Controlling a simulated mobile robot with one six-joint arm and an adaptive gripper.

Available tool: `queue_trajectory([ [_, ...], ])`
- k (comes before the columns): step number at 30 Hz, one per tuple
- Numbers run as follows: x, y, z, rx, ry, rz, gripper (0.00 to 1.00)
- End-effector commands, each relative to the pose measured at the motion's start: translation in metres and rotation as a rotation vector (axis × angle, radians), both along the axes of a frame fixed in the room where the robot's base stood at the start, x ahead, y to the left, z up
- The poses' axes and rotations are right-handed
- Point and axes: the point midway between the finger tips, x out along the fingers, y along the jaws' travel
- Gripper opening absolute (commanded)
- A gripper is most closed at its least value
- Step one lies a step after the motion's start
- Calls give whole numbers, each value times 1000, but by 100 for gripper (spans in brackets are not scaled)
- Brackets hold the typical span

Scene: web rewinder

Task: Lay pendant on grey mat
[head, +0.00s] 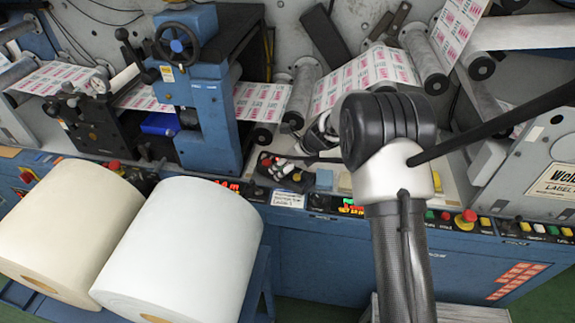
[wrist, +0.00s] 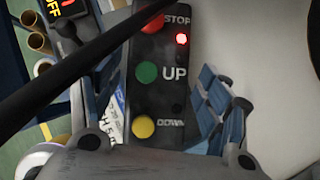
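The pendant (wrist: 160,98) is a black box with a red STOP, a green UP and a yellow DOWN button and a lit red lamp. A small grey-blue patch (head: 324,180) on the machine ledge may be the grey mat; I cannot be sure.
Two big rolls, cream (head: 65,225) and white (head: 185,245), lie at the front left. The blue press stand (head: 205,95) and printed web (head: 365,78) are behind. A black item with red and white parts (head: 283,172) sits on the ledge. A dark rod or cable crosses both views.

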Motion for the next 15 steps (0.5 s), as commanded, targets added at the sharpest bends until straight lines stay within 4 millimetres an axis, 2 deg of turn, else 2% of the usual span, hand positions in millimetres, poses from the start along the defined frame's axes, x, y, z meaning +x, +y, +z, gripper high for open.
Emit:
queue_trajectory([
  [5,0,0,1,0,-1,-1,84],
  [15,0,-1,3,1,-2,-1,84],
])
